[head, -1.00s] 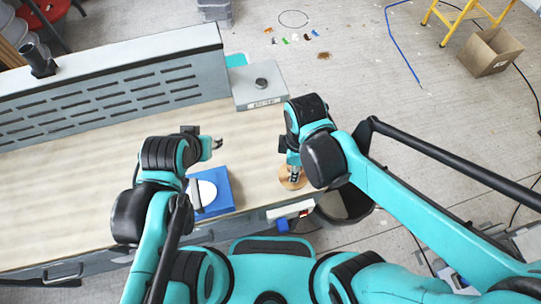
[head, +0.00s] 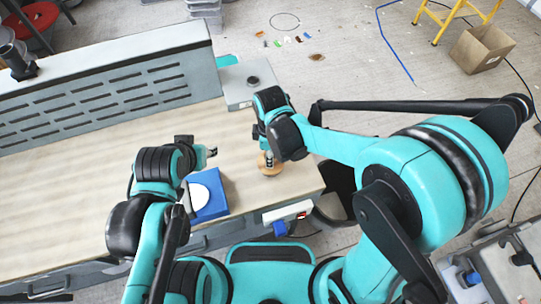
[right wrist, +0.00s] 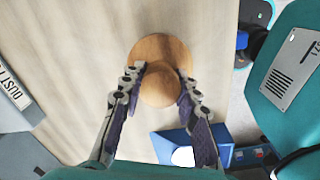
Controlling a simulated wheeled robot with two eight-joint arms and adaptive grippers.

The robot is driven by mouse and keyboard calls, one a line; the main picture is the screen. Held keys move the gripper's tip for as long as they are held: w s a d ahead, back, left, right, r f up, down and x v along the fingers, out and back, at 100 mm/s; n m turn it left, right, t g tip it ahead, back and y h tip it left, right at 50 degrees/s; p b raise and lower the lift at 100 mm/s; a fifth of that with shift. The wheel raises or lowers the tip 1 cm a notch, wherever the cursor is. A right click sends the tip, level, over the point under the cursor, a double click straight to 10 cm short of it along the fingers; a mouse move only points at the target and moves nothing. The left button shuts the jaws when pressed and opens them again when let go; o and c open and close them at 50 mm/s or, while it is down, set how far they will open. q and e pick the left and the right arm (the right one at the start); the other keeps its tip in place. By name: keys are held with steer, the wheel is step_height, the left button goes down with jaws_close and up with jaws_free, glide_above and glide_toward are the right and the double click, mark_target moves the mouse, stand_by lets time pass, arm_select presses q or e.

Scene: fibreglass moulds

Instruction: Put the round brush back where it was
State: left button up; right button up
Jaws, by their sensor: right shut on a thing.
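The round brush is a wooden disc with a round knob. It shows in the head view (head: 271,170) near the right end of the bench and in the right wrist view (right wrist: 160,52). My right gripper (right wrist: 161,84) points down and is shut on the knob, one finger on each side. The bristles are hidden beneath the disc. I cannot tell whether the brush touches the bench. My left gripper (head: 210,152) is over the bench, left of the brush; its finger gap is too small to read.
A blue mould (head: 220,205) with a white round face lies on the bench (head: 80,225) near the front edge. A grey box (head: 237,95) stands at the back right. A slotted panel (head: 100,95) runs along the back. A dark bin (head: 337,180) stands beyond the right end.

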steer(key=shift+f, duration=0.1)
steer(key=o, duration=1.1)
